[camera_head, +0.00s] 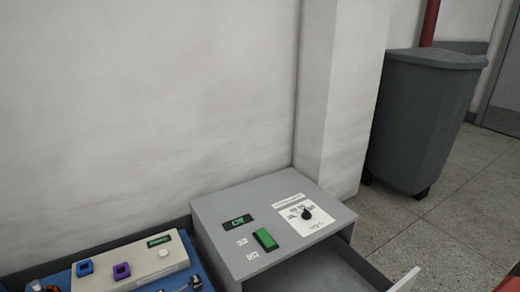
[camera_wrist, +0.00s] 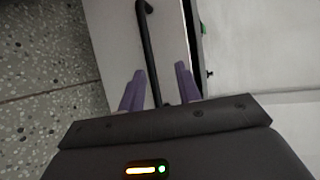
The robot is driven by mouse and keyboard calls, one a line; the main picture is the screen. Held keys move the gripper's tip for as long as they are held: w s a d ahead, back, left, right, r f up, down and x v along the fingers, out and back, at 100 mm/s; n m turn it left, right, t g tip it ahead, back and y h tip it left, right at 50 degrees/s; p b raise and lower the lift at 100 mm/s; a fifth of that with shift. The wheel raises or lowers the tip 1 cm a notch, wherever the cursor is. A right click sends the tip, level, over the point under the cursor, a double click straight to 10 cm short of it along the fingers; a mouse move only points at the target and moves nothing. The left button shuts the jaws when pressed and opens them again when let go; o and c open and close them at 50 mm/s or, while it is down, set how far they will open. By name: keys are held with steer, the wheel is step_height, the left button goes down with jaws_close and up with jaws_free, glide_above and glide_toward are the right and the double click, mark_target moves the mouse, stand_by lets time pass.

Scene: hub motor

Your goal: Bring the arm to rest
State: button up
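My gripper (camera_wrist: 160,80) shows in the wrist view with two purple fingers standing apart. A black bar handle (camera_wrist: 147,45) on a pale drawer front (camera_wrist: 113,50) runs between the fingers in the picture. Gaps show on both sides of the bar, and I cannot tell how deep it sits between the fingers. The gripper is not clearly visible in the head view. There, a grey box (camera_head: 215,215) with a green switch (camera_head: 266,240), a small display and a black knob (camera_head: 307,214) stands by the wall, and its drawer (camera_head: 330,272) is pulled open at the lower right.
A blue-based bench unit (camera_head: 200,270) with a beige panel (camera_head: 130,268) lies left of the box. A wall pillar (camera_head: 340,100) stands behind the box. A grey bin (camera_head: 420,120) stands at the back right. Speckled floor (camera_head: 440,240) is open between bin and drawer.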

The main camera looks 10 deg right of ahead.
steer(key=w+a+r+n+g+h, duration=0.3)
steer(key=w+a+r+g, duration=0.15)
steer(key=a+r, duration=0.55)
steer(key=w+a+r+n+g+h, duration=0.2)
steer(key=w+a+r+n+g, duration=0.15)
steer(key=a+r+g, duration=0.55)
steer(key=s+a+r+n+t+h, duration=0.25)
steer(key=a+r+t, duration=0.2)
steer(key=r, duration=0.25)
steer(key=s+a+r+n+t+h, duration=0.1)
steer(key=s+a+r+t+h, duration=0.3)
steer(key=a+r, duration=0.2)
step_height(320, 180, up, 12)
steer(key=p, duration=1.2)
steer(key=shift+d+r, duration=0.15)
steer(key=shift+r, duration=0.05)
steer(key=shift+d+m, duration=0.1)
steer(key=shift+m, duration=0.2)
